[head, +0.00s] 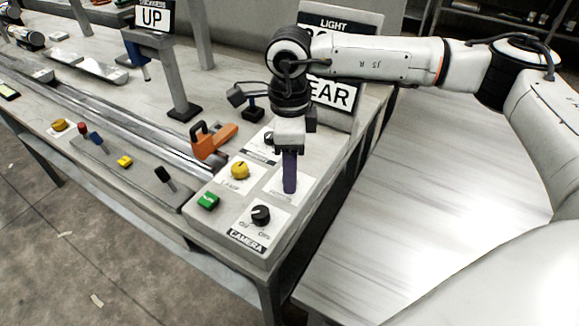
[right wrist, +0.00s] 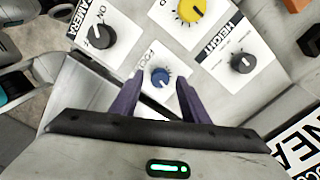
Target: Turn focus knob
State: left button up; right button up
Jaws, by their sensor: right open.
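The focus knob (right wrist: 160,77) is a small blue knob on a white label plate. In the right wrist view it sits between and just beyond the two purple fingertips of my right gripper (right wrist: 158,84). The fingers are apart and nothing is held between them. In the head view my right gripper (head: 289,188) points down over the control panel (head: 222,222), and its purple fingers hide the knob. Whether the fingertips reach down beside the knob is hard to tell. My left gripper is not in view.
Around it are a black camera knob (head: 261,215), a yellow knob (head: 240,170), a green button (head: 207,201) and a black height knob (right wrist: 241,63). An orange clamp-like part (head: 213,139) stands behind the panel. A sign board (head: 340,95) rises behind my right arm.

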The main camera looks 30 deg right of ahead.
jog(key=shift+f, duration=0.15)
grip_shut()
jog(key=shift+f+m+b, duration=0.1)
jog(key=shift+m+b, duration=0.5)
jog(key=shift+m, duration=0.9)
grip_release()
notch_tip(320, 180, up, 11)
jog(key=shift+f+b, duration=0.2)
jog(key=shift+b, duration=0.1)
